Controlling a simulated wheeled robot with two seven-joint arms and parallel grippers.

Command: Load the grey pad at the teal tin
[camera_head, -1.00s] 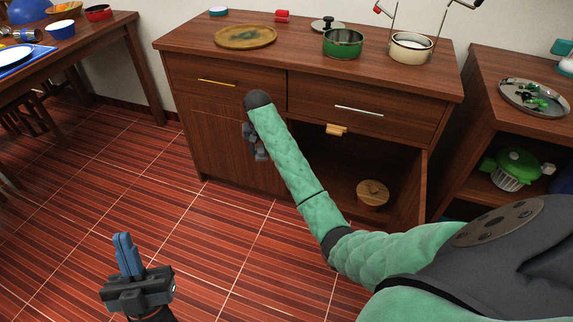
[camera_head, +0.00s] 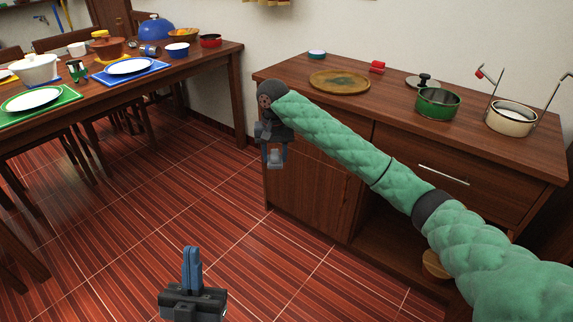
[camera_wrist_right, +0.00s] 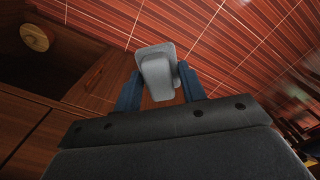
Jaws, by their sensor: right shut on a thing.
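The grey pad (camera_wrist_right: 157,72) is a small, pale grey block between the blue fingers of my right gripper (camera_wrist_right: 158,88). In the head view my right gripper (camera_head: 272,150) hangs in front of the cabinet's left end, below its top, with the pad (camera_head: 276,159) at its tips. A small, round teal and white tin (camera_head: 317,54) stands at the back of the cabinet top, above and to the right of that gripper in the picture. My left gripper (camera_head: 191,268) is over the floor, its blue fingers together and empty.
On the wooden cabinet top (camera_head: 385,97) are a round brown board (camera_head: 340,82), a red object (camera_head: 377,67), a green pot (camera_head: 437,102) and a cream pot (camera_head: 511,117). A laid dining table (camera_head: 185,72) stands at the left. Open floor lies between.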

